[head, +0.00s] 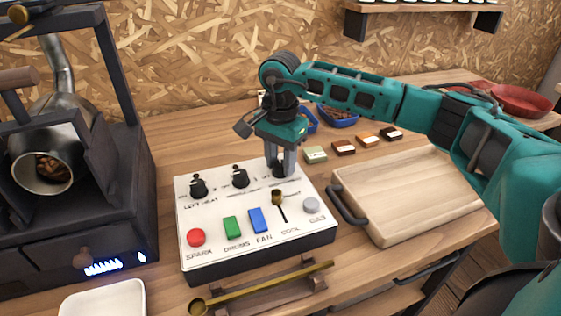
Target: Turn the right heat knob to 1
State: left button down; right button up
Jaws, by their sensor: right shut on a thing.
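A white control panel (188,215) with a dark base stands on the wooden bench. Three black knobs line its back row. The left knob (198,187) is labelled LEFT HEAT, and the middle knob (240,178) has a label too small to read. My right gripper (281,168) points down from above, its fingers shut around the rightmost black knob (280,173). The fingers cover much of this knob, so its pointer and setting cannot be read. My left gripper is not in view.
The panel's front row has a red button (196,237), green switch (232,227), blue switch (258,220), brass-knobbed lever (277,198) and grey button (311,205). A dark roaster (85,195) stands left. A wooden board (410,195) lies right. A white tray (103,300) sits in front.

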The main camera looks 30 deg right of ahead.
aim_at(281, 163)
jog(key=n+b, duration=0.1)
jog(key=n, duration=0.3)
jog(key=shift+n, duration=2.2)
jog(key=o, duration=1)
jog(key=shift+o, duration=0.2)
jog(key=shift+r, duration=0.1)
notch_tip(281, 163, up, 13)
jog(key=shift+p, duration=0.45)
jog(key=shift+s+f, duration=0.1)
jog(key=shift+f, duration=0.1)
